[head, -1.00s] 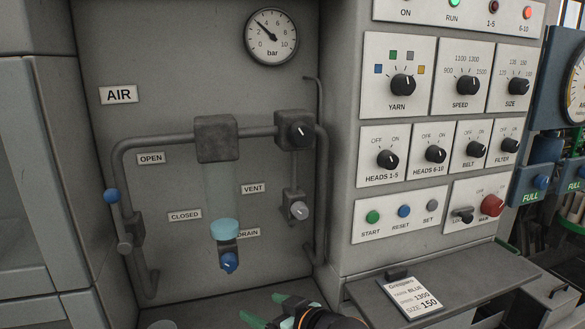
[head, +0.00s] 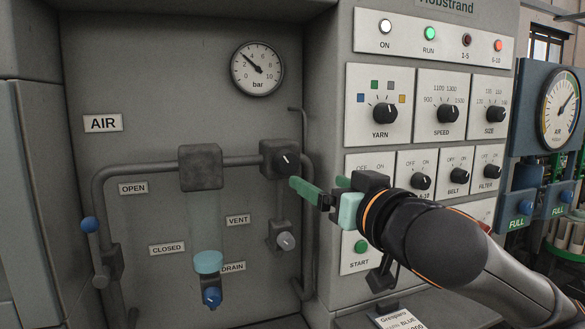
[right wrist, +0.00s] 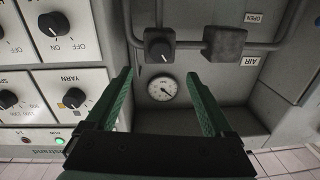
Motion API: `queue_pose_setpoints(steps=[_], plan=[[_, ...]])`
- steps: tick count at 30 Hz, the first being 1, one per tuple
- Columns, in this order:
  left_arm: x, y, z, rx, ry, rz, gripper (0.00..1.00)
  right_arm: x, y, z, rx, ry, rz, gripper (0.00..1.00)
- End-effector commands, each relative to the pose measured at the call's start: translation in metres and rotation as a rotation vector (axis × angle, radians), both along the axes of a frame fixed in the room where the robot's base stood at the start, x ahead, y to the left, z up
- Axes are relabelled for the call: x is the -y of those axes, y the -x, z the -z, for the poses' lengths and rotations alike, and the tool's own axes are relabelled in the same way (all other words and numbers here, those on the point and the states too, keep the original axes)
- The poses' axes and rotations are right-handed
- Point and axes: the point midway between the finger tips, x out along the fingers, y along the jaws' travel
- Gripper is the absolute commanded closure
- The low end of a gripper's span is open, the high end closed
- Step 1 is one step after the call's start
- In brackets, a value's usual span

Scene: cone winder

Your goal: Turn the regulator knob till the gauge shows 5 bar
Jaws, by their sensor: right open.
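The regulator knob (head: 286,162) is a black knob with a white line, on a dark block of the air pipe. The round white gauge (head: 257,69), marked bar, is above it. Its needle points up-left, between 2 and 4. My right gripper (head: 316,181) is open and empty, with green fingers, just right of and below the knob in the head view. In the right wrist view the knob (right wrist: 160,49) and gauge (right wrist: 163,87) appear upside down, beyond the open fingers (right wrist: 155,73). The knob is not touched. My left gripper is not in view.
The control panel (head: 435,50) with several knobs stands right of the air recess; my right arm covers part of it. A grey vent knob (head: 286,241) and blue drain knob (head: 211,296) are lower. A blue-ended lever (head: 90,225) is at left.

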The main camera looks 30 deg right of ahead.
Motion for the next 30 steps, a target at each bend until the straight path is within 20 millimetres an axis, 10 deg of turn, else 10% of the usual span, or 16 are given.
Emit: queue_pose_setpoints(steps=[9, 21, 30], plan=[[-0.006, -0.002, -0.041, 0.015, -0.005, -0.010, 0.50, 0.005, -0.025, -0.004, -0.010, 0.003, -0.001, 0.13], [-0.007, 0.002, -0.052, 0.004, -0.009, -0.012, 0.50, 0.018, -0.102, -0.002, -0.002, 0.002, -0.002, 0.13], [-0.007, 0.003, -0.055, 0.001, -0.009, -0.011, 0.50, 0.021, -0.120, 0.000, -0.001, 0.004, -0.003, 0.13]])
